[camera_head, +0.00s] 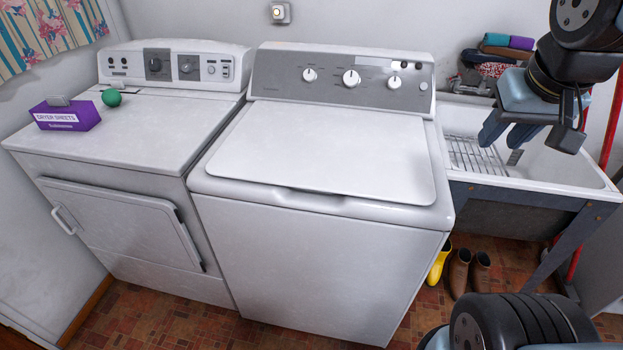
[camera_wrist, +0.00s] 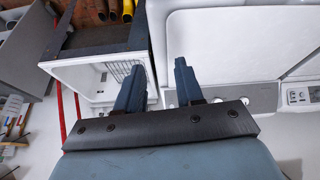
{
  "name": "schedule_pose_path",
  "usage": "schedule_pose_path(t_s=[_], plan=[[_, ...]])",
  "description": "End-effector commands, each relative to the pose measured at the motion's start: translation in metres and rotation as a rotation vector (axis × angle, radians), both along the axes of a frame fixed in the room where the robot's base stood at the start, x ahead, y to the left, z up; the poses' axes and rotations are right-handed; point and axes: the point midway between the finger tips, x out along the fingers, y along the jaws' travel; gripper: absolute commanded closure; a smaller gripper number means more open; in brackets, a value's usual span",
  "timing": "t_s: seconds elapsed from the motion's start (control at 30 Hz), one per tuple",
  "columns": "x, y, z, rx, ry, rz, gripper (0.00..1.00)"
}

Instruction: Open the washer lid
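The washer (camera_head: 318,255) stands in the middle of the head view, with its white lid (camera_head: 325,150) lying shut on top. A recessed handle notch (camera_head: 308,198) shows at the lid's front edge. In the wrist view, the washer lid (camera_wrist: 248,40) shows at the upper right. My gripper (camera_head: 508,140) is to the right of the washer, above the utility tub. In the wrist view its two fingers (camera_wrist: 157,82) are apart with nothing between them. My gripper does not touch the lid.
A dryer (camera_head: 130,130) stands left of the washer, with a purple dryer sheets box (camera_head: 66,115) and a green ball (camera_head: 111,97) on top. The utility tub (camera_head: 590,178) with a wire rack (camera_head: 475,155) is at right. Boots (camera_head: 460,272) stand on the floor beneath it. The space above the lid is clear.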

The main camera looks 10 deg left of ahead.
Motion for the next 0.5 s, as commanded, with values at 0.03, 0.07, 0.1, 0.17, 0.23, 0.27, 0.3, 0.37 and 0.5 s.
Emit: schedule_pose_path(t_s=[0.03, 0.07, 0.1, 0.17, 0.23, 0.27, 0.3, 0.37, 0.5], plan=[[0.005, 0.005, -0.007, -0.018, 0.045, 0.018, 0.63], [0.007, 0.008, -0.011, -0.031, 0.072, 0.022, 0.63], [0.010, 0.012, -0.017, -0.051, 0.109, 0.032, 0.63], [0.014, 0.018, -0.026, -0.088, 0.163, 0.044, 0.63], [0.019, 0.025, -0.036, -0.138, 0.221, 0.057, 0.63], [0.022, 0.029, -0.040, -0.160, 0.244, 0.062, 0.63], [0.024, 0.033, -0.045, -0.192, 0.272, 0.070, 0.63], [0.028, 0.040, -0.053, -0.243, 0.311, 0.081, 0.63], [0.037, 0.059, -0.070, -0.377, 0.379, 0.105, 0.63]])
